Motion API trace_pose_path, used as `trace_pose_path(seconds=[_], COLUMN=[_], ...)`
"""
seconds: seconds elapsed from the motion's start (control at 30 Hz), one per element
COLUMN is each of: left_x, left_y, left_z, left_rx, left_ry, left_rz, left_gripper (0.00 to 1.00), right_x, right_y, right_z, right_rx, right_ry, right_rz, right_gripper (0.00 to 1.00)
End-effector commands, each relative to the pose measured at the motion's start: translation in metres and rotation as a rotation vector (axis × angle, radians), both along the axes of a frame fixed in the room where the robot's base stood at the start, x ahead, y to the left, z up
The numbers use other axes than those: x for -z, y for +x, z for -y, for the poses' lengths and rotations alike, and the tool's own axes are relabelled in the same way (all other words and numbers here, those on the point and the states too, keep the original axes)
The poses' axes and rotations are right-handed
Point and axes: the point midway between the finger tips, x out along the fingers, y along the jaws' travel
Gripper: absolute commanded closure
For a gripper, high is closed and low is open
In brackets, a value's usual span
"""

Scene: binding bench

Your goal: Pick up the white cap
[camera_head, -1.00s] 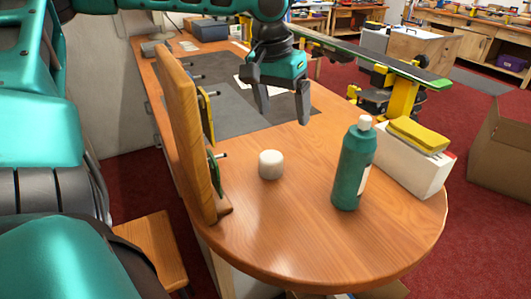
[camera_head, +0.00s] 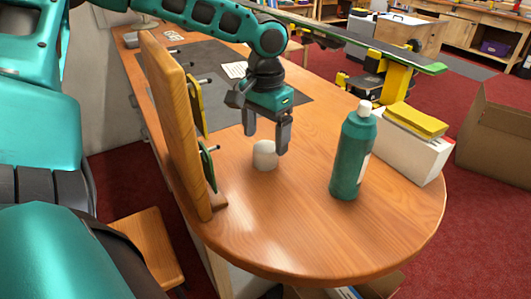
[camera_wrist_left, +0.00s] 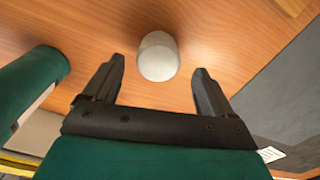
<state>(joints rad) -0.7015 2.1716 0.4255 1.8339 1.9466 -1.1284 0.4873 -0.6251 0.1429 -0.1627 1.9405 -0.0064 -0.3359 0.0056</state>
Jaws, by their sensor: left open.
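The white cap (camera_head: 265,156) stands on the wooden bench top, left of the green bottle. My left gripper (camera_head: 266,142) is open, just above and behind the cap in the head view. In the left wrist view the cap (camera_wrist_left: 158,56) lies ahead of the gap between the two open fingers (camera_wrist_left: 160,80), with nothing held. My right gripper is not in view.
A green bottle (camera_head: 352,155) with a white top stands right of the cap. A white box (camera_head: 412,149) with a yellow block (camera_head: 416,120) on it is farther right. An upright wooden board (camera_head: 178,124) with tools stands to the left. Bare bench top (camera_head: 290,235) lies in front.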

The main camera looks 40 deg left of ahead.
Motion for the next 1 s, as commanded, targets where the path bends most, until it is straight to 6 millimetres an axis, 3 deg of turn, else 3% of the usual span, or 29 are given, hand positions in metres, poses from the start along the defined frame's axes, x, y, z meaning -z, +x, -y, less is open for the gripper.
trace_pose_path(seconds=[0.3, 0.57, 1.0], left_x=[0.042, 0.045, 0.045], left_y=[0.004, 0.005, 0.005], left_z=[0.003, 0.003, 0.003], left_rx=[0.000, -0.001, 0.000], left_ry=[0.000, 0.000, 0.000], left_rz=[-0.001, 0.000, 0.001], left_gripper=[0.15, 0.15, 0.55], right_x=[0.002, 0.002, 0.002], right_y=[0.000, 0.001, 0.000], right_z=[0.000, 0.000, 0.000], right_rx=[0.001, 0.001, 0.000], right_ry=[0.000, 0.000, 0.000], right_rz=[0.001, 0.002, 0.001], right_gripper=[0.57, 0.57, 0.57])
